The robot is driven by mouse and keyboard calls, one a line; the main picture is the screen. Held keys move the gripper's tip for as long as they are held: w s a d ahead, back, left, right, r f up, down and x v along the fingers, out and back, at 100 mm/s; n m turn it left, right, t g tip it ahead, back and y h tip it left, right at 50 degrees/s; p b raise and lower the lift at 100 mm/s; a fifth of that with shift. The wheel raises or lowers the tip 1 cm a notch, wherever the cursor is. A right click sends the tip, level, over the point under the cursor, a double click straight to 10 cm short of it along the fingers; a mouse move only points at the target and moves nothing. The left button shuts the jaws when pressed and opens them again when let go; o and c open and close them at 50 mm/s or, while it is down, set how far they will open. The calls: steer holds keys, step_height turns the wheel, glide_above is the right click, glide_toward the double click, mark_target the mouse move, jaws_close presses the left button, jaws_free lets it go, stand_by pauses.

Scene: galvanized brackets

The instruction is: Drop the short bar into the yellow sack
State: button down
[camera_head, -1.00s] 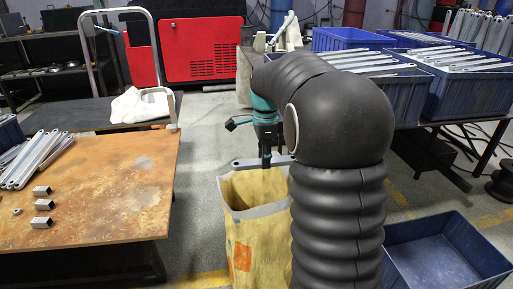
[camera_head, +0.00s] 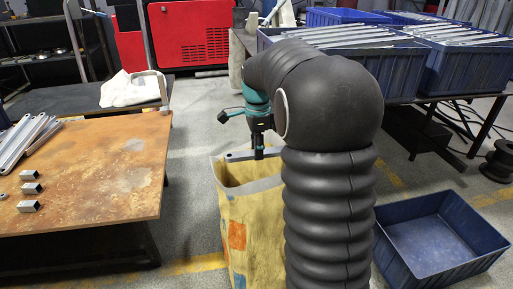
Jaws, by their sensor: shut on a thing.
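The yellow sack (camera_head: 253,222) stands open on the floor, with a grey rim and orange and blue patches. My gripper (camera_head: 258,155) points down over the back part of the sack's mouth, shut on the short bar (camera_head: 239,156). The grey bar lies roughly level at the sack's back rim; I cannot tell whether it touches the rim. My black arm hides the bar's right end and the sack's right side.
A rusty-topped table (camera_head: 95,175) at left holds long bars (camera_head: 28,138) and small square pieces (camera_head: 30,188). An empty blue crate (camera_head: 388,232) sits on the floor at right. Blue crates of bars (camera_head: 398,75) stand behind. Floor between table and sack is clear.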

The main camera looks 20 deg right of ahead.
steer(key=c, duration=0.7)
jaws_free()
step_height(320, 180, up, 12)
